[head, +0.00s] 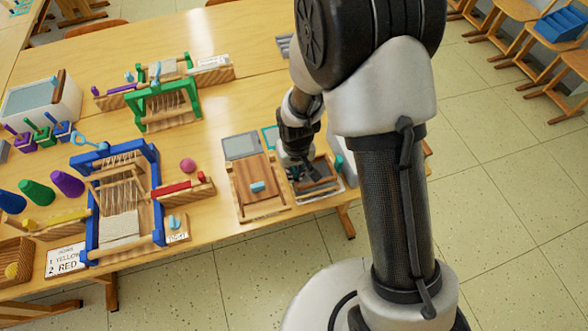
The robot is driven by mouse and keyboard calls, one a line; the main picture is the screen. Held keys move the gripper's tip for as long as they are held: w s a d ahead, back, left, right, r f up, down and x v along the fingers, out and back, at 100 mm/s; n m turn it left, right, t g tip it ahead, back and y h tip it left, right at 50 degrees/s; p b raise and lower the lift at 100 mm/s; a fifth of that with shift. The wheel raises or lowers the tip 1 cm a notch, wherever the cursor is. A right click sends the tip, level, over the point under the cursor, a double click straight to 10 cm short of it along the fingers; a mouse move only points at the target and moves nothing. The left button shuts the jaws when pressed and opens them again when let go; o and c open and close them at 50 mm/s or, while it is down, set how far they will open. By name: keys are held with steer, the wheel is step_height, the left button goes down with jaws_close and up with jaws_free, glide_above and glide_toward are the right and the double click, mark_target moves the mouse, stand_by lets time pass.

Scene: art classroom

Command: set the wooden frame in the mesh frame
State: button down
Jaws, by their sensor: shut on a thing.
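My gripper (314,184) reaches down at the right end of the table, its dark fingers shut on a wooden frame (330,165). The wooden frame is a small rectangle with brown edges, low over the table. My fingers and wrist cover part of it. I cannot clearly make out the mesh frame. A flat grey panel with a pale border (240,146) lies to the left, behind a wooden board. Whether that panel is the mesh frame, or whether a mesh lies under the wooden frame, I cannot tell.
A wooden board (258,200) with a light-blue block (258,187) lies just left of my gripper. A teal-edged item (269,136) is behind, partly hidden. A blue loom (154,190) and a green loom (165,105) stand further left. The table's front edge is close.

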steer(key=shift+f, duration=0.2)
steer(key=shift+f+b, duration=0.6)
steer(key=shift+b, duration=0.05)
steer(key=shift+f+b, duration=0.5)
steer(key=shift+f, duration=0.1)
stand_by(1.0)
steer(key=c, duration=1.7)
jaws_free()
steer(key=shift+o, duration=0.2)
step_height(320, 180, up, 12)
steer(key=s, duration=0.1)
steer(key=shift+s+d, duration=0.15)
steer(key=shift+s, duration=0.05)
